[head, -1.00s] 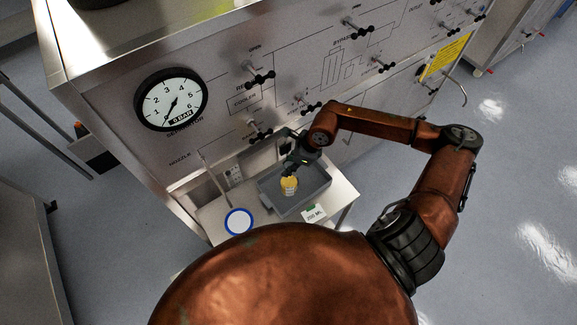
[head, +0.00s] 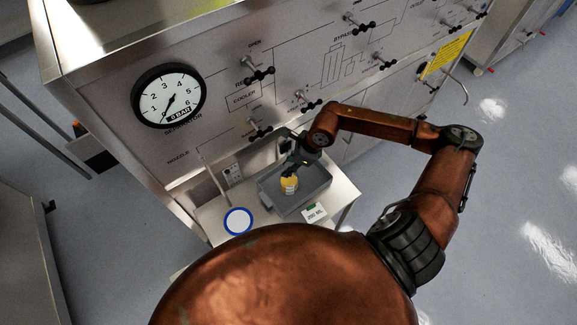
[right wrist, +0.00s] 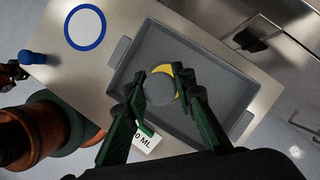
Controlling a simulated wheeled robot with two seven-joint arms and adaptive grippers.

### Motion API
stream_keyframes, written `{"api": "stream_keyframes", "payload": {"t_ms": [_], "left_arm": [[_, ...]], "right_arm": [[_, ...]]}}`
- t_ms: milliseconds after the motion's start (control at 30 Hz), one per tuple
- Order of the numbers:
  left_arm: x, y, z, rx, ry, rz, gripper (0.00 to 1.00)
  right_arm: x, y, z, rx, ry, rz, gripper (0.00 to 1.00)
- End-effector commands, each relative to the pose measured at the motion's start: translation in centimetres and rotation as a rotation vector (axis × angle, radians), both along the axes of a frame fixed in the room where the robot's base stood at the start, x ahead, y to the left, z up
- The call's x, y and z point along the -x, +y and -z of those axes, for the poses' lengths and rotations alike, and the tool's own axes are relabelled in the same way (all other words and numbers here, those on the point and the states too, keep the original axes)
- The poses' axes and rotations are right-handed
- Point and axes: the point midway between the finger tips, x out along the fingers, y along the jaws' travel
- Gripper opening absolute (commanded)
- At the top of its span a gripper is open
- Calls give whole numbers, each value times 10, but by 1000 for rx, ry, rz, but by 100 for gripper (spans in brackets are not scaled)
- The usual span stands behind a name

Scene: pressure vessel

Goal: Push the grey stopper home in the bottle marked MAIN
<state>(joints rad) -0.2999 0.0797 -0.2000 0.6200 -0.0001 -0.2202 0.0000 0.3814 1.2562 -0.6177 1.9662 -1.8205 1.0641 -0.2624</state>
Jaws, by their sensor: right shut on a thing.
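The grey stopper (right wrist: 160,89) is a round grey disc between the fingertips of my right gripper (right wrist: 160,82) in the right wrist view. The fingers are shut on it. A yellow crescent of the bottle (right wrist: 180,80) shows just behind the stopper. In the head view the bottle (head: 289,185), yellow with a pale label, stands in the grey tray (head: 318,194), with my right gripper (head: 288,170) directly above it. I cannot tell how deep the stopper sits. The label is too small to read. My left gripper does not clearly show.
A white disc with a blue rim (head: 238,221) lies left of the tray. A "200 ML" card (head: 314,214) stands at the tray's near side. A small blue object (right wrist: 33,58) is at the table edge. The panel with its gauge (head: 169,96) and valves rises behind.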

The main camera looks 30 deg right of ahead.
Motion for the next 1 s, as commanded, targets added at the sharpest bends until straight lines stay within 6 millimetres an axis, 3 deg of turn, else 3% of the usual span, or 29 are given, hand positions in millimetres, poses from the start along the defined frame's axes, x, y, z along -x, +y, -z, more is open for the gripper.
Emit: {"api": "stream_keyframes", "payload": {"t_ms": [167, 200, 467, 800, 1000], "left_arm": [[1, 0, 5, 0, 1, 0, 40], [0, 0, 5, 0, 1, 0, 40], [0, 0, 4, 0, 1, 0, 40], [2, 4, 4, -3, 3, 0, 40], [1, 2, 4, -1, 1, 0, 40]], "right_arm": [[0, 0, 5, 0, 0, 0, 3], [0, 0, 5, 0, 0, 0, 25], [0, 0, 5, 0, 0, 0, 43], [1, -1, 2, 1, -1, 0, 44], [7, -10, -22, 4, -1, 0, 44]]}}
